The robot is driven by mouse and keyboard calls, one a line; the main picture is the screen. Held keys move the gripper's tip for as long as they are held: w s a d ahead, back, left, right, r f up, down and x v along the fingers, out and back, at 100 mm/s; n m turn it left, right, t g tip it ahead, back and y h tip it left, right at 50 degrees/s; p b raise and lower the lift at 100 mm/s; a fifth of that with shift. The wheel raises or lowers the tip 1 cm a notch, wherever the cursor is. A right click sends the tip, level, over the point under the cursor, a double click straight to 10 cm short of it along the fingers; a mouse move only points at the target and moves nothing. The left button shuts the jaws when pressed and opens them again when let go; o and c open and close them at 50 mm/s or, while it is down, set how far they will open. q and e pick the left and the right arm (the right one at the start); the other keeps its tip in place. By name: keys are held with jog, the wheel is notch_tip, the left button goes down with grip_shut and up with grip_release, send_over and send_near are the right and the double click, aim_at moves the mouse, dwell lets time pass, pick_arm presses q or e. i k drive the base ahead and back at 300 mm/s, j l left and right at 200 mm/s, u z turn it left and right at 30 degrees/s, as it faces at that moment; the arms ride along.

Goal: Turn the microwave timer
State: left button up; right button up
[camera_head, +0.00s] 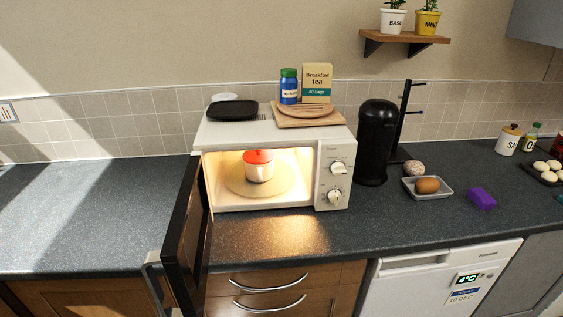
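The white microwave (225,134) stands on the dark counter with its door (187,240) swung wide open toward me. Its lit inside shows a white pot with a red top (259,166) on the round turntable (238,182). The control panel on its right side has two round knobs, an upper knob (338,168) and a lower knob (335,197). The markings are too small to read, so I cannot tell which is the timer. A grey handle (153,275) shows at the door's outer side. Neither of my grippers is in view.
A black pan (232,110), a wooden board (331,119), a blue jar (288,87) and a tea box (317,82) are on top of the microwave. A black canister (376,142) stands right of it. The counter in front of the knobs is clear.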

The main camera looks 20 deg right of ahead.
aim_at(334, 196)
jog(key=k+l+z, duration=0.15)
jog(key=l+z, duration=0.85)
jog(key=k+l, duration=0.05)
jog(key=l, duration=0.05)
